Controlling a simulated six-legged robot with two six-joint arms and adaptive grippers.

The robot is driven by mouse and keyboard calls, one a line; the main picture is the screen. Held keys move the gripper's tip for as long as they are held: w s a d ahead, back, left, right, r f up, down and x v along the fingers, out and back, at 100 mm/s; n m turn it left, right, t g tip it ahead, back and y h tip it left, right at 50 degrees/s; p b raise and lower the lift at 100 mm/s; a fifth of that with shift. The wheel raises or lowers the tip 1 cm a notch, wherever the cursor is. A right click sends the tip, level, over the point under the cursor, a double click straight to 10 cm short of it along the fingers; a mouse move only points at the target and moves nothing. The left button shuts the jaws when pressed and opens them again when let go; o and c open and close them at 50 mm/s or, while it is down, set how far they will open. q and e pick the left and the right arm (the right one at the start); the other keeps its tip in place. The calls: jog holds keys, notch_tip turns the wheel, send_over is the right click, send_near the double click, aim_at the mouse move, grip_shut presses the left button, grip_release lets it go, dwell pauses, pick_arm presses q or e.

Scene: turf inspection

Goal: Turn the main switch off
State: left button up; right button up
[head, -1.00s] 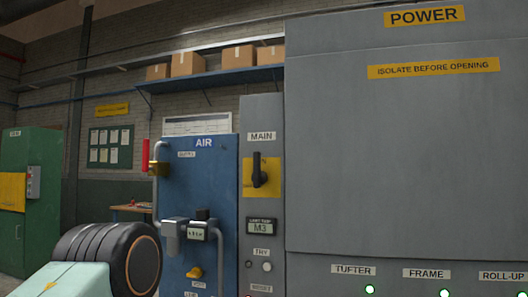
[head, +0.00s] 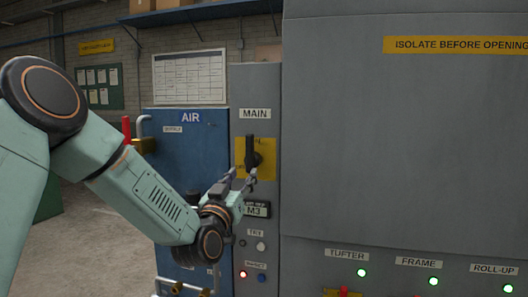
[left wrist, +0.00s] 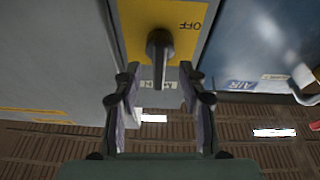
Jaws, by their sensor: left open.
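The main switch (head: 251,152) is a black rotary handle on a yellow plate (head: 264,149), under the MAIN label on a narrow grey panel. The handle stands upright. My left gripper (head: 241,178) is open and empty just below and in front of it. In the left wrist view, the handle (left wrist: 160,45) lies ahead of the open fingers (left wrist: 158,85), in line with the gap between them; I cannot tell that either finger touches it. That view is turned over, and an upside-down OFF mark shows on the plate. My right gripper is not in view.
The blue AIR cabinet (head: 190,128) with a red lever (head: 126,128) stands left of the panel. A small M3 display (head: 257,209) and buttons sit under the switch.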

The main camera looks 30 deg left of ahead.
aim_at(247, 157)
pick_arm(q)
notch_tip(247, 157, up, 2)
jog(key=shift+d+r+m+t+y, duration=0.1)
jog(key=shift+d+m+t+y, duration=0.05)
jog(key=shift+m+t+y, duration=0.2)
jog(key=x, duration=0.2)
jog(key=p+x, duration=0.1)
jog(key=x, duration=0.2)
jog(key=shift+w+a, duration=0.25)
jog(key=shift+a, duration=0.1)
jog(key=shift+w+r+p, duration=0.15)
jog(key=shift+w+p, duration=0.15)
jog(key=shift+w, duration=0.05)
jog(key=shift+w+d+r, duration=0.15)
jog(key=shift+w+r, duration=0.05)
jog(key=shift+w, duration=0.15)
